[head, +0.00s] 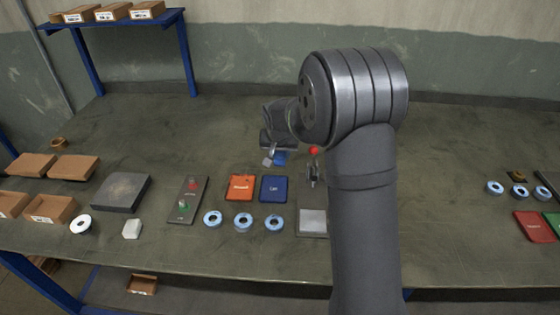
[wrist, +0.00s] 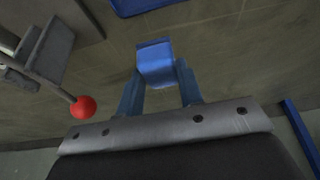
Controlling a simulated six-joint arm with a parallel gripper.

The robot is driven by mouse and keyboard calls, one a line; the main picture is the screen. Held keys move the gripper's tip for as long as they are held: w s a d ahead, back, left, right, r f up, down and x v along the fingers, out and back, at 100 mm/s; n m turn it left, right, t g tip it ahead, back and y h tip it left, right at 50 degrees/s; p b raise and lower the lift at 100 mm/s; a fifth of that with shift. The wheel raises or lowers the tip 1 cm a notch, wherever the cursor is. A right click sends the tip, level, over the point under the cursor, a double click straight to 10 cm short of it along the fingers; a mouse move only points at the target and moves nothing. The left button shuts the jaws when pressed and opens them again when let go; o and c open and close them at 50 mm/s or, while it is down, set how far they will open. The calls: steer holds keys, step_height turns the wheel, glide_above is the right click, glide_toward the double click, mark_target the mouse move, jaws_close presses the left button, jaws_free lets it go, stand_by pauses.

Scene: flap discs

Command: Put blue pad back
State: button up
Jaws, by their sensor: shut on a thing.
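The blue pad (wrist: 155,62) is a small blue block. In the wrist view it sits between the fingertips of my gripper (wrist: 158,80), which is shut on it. A flat blue tile with a white label (head: 273,189) lies on the bench, nearer the camera. Its edge also shows at the top of the wrist view (wrist: 140,4). My arm hides part of the bench at right.
A device with a red-knobbed lever (head: 313,151) stands close beside my gripper; its knob is near in the wrist view (wrist: 83,107). An orange tile (head: 240,187), blue-rimmed discs (head: 243,222), a two-knob panel (head: 187,200) and a white block (head: 132,229) lie nearby. The bench behind is clear.

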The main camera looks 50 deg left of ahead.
mark_target(280, 157)
steer(key=shift+f, duration=1.55)
steer(key=shift+f, duration=0.2)
steer(key=o, duration=0.9)
steer(key=shift+o, duration=0.2)
steer(key=shift+r, duration=0.1)
steer(key=v, duration=1.2)
